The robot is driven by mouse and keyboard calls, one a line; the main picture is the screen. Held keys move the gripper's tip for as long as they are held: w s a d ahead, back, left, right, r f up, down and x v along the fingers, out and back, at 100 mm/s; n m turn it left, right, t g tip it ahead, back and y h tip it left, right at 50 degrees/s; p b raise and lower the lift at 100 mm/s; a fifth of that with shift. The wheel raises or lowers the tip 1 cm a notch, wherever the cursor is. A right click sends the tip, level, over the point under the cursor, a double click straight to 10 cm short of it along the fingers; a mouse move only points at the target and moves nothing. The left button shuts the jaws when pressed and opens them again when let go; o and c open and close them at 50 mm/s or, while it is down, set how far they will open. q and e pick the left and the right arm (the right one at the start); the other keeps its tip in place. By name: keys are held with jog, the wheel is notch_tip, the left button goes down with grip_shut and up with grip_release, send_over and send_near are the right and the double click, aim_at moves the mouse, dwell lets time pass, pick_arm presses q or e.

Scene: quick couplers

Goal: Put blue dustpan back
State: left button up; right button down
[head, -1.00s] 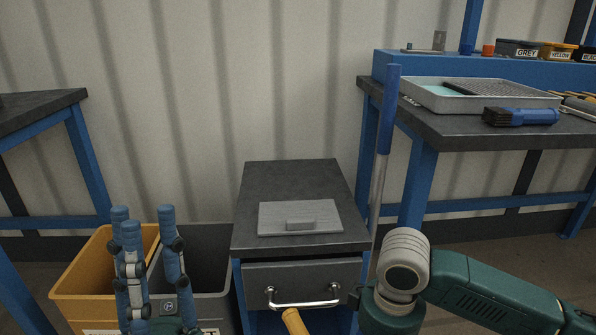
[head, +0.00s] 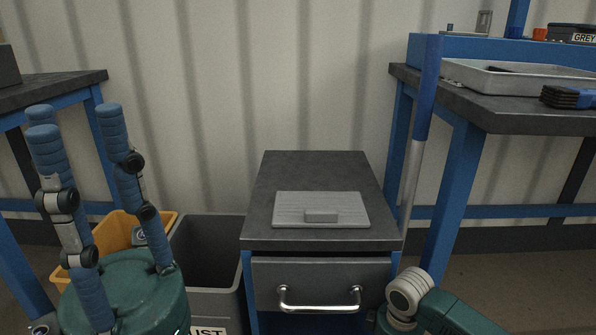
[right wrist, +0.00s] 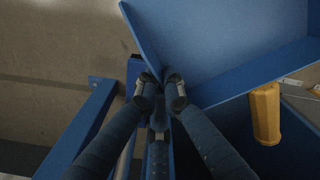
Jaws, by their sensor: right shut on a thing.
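The blue dustpan (right wrist: 215,45) fills the upper right of the right wrist view as broad blue panels, seen very close and cut off by the frame. My right gripper (right wrist: 160,85) is shut at its near edge; the exact grip spot is hard to make out. In the head view the right gripper is hidden; only my green and white arm link shows at lower right. A long pole with a blue grip (head: 427,90) rises there; I cannot tell whether it belongs to the dustpan. My left gripper (head: 80,118) is open and empty, raised at the left.
A grey cabinet (head: 345,165) with a drawer stands in the middle, a flat grey plate (head: 320,209) on top. A grey bin (head: 200,232) and a yellow bin (head: 165,219) stand left of it. Workbenches flank both sides. A yellow handle (right wrist: 265,112) shows by the dustpan.

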jog(key=shift+w+f, duration=0.1)
jog(key=shift+f, duration=0.3)
jog(key=shift+w+a, duration=0.1)
